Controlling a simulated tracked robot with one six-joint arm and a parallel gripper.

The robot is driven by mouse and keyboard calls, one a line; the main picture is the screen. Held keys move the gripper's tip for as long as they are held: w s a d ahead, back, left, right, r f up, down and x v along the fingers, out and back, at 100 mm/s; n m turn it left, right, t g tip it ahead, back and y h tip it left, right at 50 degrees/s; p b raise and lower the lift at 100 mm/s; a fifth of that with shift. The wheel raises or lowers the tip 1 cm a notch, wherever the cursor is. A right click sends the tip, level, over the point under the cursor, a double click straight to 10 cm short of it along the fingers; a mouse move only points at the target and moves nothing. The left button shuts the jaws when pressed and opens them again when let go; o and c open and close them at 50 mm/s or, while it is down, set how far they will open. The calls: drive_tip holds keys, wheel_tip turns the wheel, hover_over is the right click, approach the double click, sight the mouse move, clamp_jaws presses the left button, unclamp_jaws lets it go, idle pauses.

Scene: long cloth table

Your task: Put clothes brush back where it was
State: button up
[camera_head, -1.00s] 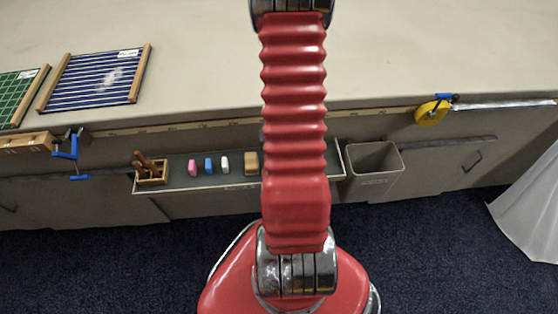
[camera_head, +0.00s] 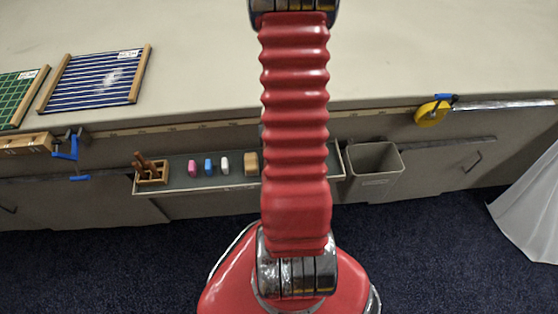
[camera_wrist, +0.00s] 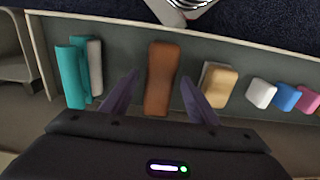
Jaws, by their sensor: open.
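A brown wooden block-like piece (camera_wrist: 162,78), which looks like the clothes brush, lies in the grey tray along the table's front. My gripper (camera_wrist: 159,98) is open in the wrist view, with one dark finger on each side of the brown piece. Gaps show between the fingers and its sides in this view; I cannot tell how far the fingers are above the tray. In the head view my red arm hides the brown piece and the gripper.
In the wrist view, teal (camera_wrist: 72,72) and white pieces lie left of the brown one; tan (camera_wrist: 220,88), white (camera_wrist: 261,93), blue (camera_wrist: 286,97) and pink pieces lie right. The head view shows the tray (camera_head: 230,183), a grey bin (camera_head: 372,180) and a wooden holder (camera_head: 152,173).

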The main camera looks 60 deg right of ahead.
wheel_tip(320, 180, up, 10)
drive_tip(key=shift+f, duration=0.25)
idle(0.3)
idle(0.7)
drive_tip(key=shift+a, duration=0.1)
drive_tip(key=w+a+r+n+t+h, duration=0.1)
drive_tip(key=w+a+r+n, duration=0.1)
drive_tip(key=w+a+r, duration=0.4)
drive_tip(key=w+a+r+n+t, duration=0.1)
drive_tip(key=w+a+r+n, duration=0.15)
drive_tip(key=a+r, duration=0.7)
drive_tip(key=s+a+r+n+t, duration=0.1)
drive_tip(key=s+a+r+n, duration=0.1)
drive_tip(key=a+r, duration=0.3)
drive_tip(key=s+a+r+n+t+y, duration=0.1)
drive_tip(key=a+r, duration=0.4)
drive_tip(key=a, duration=0.6)
drive_tip(key=shift+s+r+n+t, duration=0.4)
drive_tip(key=shift+s+n+t, duration=0.3)
drive_tip(key=shift+s+n, duration=0.5)
